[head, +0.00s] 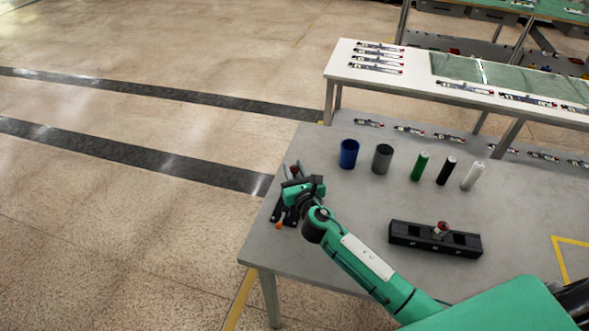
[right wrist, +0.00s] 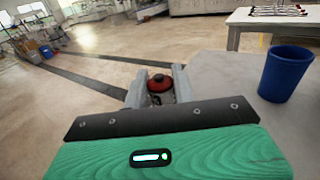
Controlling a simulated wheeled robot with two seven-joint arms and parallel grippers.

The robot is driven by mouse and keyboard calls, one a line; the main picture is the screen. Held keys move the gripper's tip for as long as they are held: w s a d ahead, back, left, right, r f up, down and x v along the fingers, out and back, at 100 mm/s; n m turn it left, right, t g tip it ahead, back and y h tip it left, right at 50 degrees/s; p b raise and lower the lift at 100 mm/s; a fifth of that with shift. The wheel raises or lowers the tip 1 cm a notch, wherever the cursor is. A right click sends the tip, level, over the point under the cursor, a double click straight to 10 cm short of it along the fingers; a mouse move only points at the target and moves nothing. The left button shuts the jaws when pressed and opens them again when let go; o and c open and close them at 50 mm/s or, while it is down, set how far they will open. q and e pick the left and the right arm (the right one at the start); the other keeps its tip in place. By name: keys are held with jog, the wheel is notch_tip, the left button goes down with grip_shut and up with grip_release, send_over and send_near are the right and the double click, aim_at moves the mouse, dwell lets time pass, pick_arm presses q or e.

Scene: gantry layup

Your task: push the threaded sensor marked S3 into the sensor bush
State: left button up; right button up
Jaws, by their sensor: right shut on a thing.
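My right gripper (head: 293,171) is at the left end of the grey table. It is shut on a red-topped threaded sensor (right wrist: 158,84), which shows between the two grey fingers in the right wrist view. No S3 mark can be read on it. A dark fixture (head: 276,214) with an orange part stands under and beside the gripper, largely hidden by it. I cannot make out the sensor bush or whether the sensor touches it. Another red-topped piece (head: 441,229) stands in a black rack (head: 405,238) to the right. My left gripper is not in view.
A blue cup (head: 348,154), a grey cup (head: 382,159), and green (head: 420,166), black (head: 446,171) and white (head: 473,176) cylinders stand along the table's back. The blue cup also shows in the right wrist view (right wrist: 286,75). The table middle is clear.

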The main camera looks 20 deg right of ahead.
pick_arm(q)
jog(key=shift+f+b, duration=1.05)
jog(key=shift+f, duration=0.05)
pick_arm(e)
jog(key=shift+f, duration=1.4)
jog(key=o, duration=1.1)
jog(key=s+b, duration=0.1)
jog(key=s, duration=1.2)
jog(key=shift+f+b, duration=0.1)
jog(key=shift+b, duration=0.2)
jog(key=shift+s, duration=0.4)
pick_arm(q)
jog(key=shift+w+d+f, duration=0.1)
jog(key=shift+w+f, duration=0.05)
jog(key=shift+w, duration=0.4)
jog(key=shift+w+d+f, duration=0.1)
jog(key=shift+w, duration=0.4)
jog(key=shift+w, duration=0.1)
